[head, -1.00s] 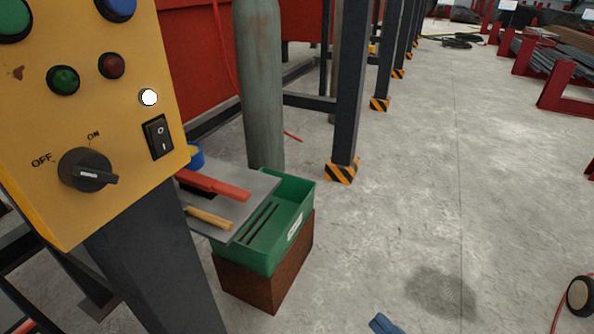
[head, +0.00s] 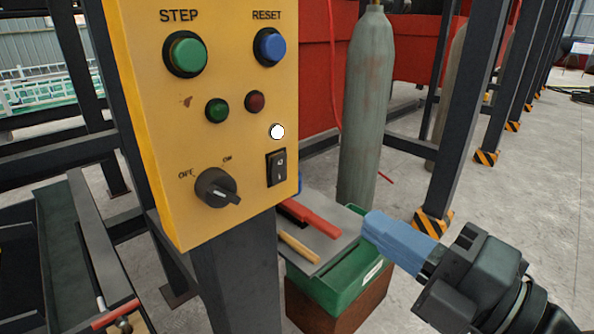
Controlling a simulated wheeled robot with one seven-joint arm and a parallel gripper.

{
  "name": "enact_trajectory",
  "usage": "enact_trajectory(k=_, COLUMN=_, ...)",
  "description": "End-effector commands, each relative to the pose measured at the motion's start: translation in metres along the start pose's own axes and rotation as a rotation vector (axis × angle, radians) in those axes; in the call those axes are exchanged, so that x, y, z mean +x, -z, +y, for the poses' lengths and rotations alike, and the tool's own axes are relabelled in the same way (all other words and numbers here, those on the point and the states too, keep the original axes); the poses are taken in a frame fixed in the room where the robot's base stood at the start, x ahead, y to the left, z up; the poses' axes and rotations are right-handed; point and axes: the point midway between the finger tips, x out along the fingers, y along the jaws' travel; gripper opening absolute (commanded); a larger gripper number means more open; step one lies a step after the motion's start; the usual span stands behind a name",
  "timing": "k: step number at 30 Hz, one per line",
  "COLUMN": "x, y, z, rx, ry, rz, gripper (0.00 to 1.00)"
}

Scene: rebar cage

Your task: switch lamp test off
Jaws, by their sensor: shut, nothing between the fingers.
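A yellow control panel (head: 225,100) stands on a dark post in the head view. Its black rocker switch (head: 276,167), marked O and I, sits low on the right side. A white lamp (head: 277,132) just above it looks bright. A black rotary knob (head: 216,187) with OFF and ON marks is to the left of the rocker. No lamp test label can be read. My gripper (head: 372,222), with blue fingers, is shut and empty, to the right of the panel and lower than the rocker, apart from it. Which rocker side is pressed is hard to tell.
The panel also has a green STEP button (head: 187,53), a blue RESET button (head: 270,46) and small green and red lamps. A gas cylinder (head: 367,110) and dark posts stand behind.

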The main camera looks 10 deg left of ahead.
Motion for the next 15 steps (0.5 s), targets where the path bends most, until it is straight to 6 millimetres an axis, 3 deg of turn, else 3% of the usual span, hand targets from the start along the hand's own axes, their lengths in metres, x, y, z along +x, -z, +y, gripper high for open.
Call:
enact_trajectory(k=10, x=0.001, y=0.000, z=0.000, rx=-0.002, ry=0.000, rz=0.001, gripper=0.00)
enact_trajectory(k=15, x=0.015, y=0.001, z=0.003, rx=0.000, ry=0.000, rz=0.003, gripper=0.00)
